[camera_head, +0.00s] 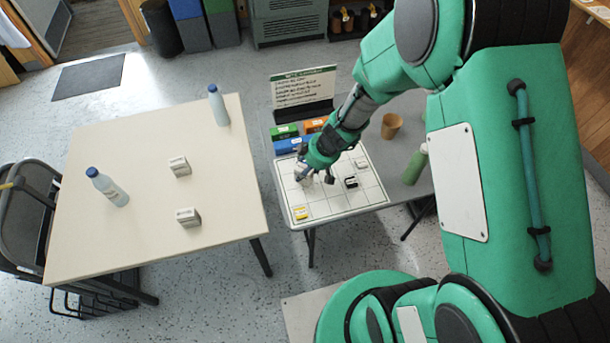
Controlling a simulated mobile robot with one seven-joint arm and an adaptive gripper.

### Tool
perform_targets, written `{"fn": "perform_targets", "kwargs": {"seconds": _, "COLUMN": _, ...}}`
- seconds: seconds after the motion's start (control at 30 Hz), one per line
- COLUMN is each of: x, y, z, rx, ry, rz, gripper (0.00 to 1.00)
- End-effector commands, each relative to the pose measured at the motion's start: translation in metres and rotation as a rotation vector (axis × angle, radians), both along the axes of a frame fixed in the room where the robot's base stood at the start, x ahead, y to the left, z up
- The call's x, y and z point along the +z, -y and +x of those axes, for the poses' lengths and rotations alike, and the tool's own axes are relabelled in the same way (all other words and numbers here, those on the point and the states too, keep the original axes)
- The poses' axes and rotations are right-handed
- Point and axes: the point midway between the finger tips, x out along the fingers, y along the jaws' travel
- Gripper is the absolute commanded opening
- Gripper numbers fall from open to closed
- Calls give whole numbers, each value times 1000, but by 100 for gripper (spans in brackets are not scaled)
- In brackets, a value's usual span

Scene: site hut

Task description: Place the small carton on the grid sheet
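The white grid sheet (336,206) lies on the grey table on the right. My gripper (315,177) points down over its left part, with its dark fingers spread apart. A small white carton (304,171) shows at the left finger, partly hidden by it. I cannot tell whether the carton is gripped or rests on the sheet. Two more small white cartons stand on the beige table, one near its middle (180,166) and one nearer its front edge (188,217).
A gap separates the tables.

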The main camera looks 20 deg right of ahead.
Motion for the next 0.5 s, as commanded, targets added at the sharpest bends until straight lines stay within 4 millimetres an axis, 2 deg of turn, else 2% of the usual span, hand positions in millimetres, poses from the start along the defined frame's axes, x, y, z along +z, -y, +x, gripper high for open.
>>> {"fn": "perform_targets", "kwargs": {"seconds": 0.3, "x": -30, "y": 0, "z": -1, "rx": -1, "ry": -3, "rz": 0, "gripper": 18}}
{"fn": "perform_targets", "kwargs": {"seconds": 0.5, "x": -35, "y": 0, "z": 0, "rx": 0, "ry": 0, "rz": 0, "gripper": 18}}
